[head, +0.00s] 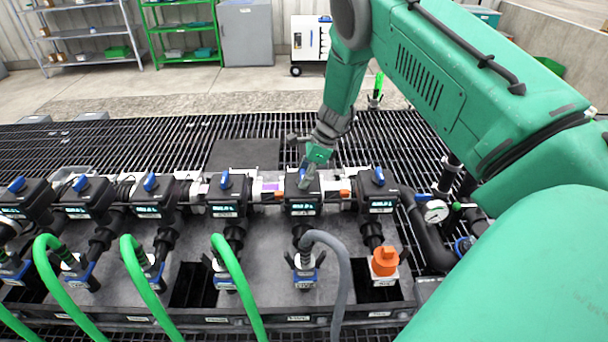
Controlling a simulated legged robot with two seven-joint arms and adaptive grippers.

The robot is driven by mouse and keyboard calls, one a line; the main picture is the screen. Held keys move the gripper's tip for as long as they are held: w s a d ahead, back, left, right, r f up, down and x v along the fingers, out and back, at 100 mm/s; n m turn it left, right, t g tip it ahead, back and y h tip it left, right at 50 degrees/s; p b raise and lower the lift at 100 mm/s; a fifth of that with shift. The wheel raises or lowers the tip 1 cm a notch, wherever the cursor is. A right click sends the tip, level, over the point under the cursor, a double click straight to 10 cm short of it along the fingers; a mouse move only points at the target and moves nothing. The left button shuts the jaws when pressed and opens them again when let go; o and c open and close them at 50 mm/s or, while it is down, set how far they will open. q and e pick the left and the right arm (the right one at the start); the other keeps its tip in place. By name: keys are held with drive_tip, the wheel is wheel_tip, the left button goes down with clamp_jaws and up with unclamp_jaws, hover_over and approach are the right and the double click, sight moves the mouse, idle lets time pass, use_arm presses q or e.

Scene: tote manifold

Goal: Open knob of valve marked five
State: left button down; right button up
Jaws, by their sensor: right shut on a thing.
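A row of black valve boxes with blue knobs and small lit displays runs across the manifold. My right gripper (311,176) comes down from above onto the valve box (303,208) that is second from the right end. It is shut on this box's blue knob (303,172), which is mostly hidden by the fingers. The display reads too small for me to confirm the number. The valve box at the right end has its blue knob (378,174) in plain view. So does the box to the left, with its blue knob (225,179). My left gripper is out of view.
Green hoses (238,285) and a grey hose (343,280) rise in front of the valves. An orange cap (385,261) sits at the right, near a pressure gauge (435,211). Black grating (150,145) lies behind. Shelves (180,32) and a grey cabinet (246,32) stand far back.

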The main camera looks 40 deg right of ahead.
drive_tip(key=shift+w+a+r+n, duration=0.1)
drive_tip(key=shift+w+r+n, duration=0.15)
drive_tip(key=shift+w+n, duration=0.1)
drive_tip(key=n+g+b, duration=0.1)
drive_tip(key=n, duration=0.2)
drive_tip(key=shift+w+n+y, duration=0.1)
drive_tip(key=shift+n+y, duration=0.25)
drive_tip(key=shift+y, duration=0.05)
drive_tip(key=n+g+b, duration=0.2)
drive_tip(key=n+b, duration=0.1)
drive_tip(key=n, duration=0.2)
drive_tip(key=shift+f, duration=0.1)
drive_tip(key=n+g+b, duration=0.1)
drive_tip(key=n, duration=0.1)
drive_tip(key=n+g+b, duration=0.1)
drive_tip(key=n, duration=0.1)
drive_tip(key=shift+n+h, duration=0.3)
drive_tip(key=shift+n, duration=0.1)
drive_tip(key=shift+n+g+h+b, duration=0.4)
drive_tip(key=shift+n+g+b, duration=0.1)
drive_tip(key=shift+n, duration=1.3)
drive_tip(key=o, duration=1.2)
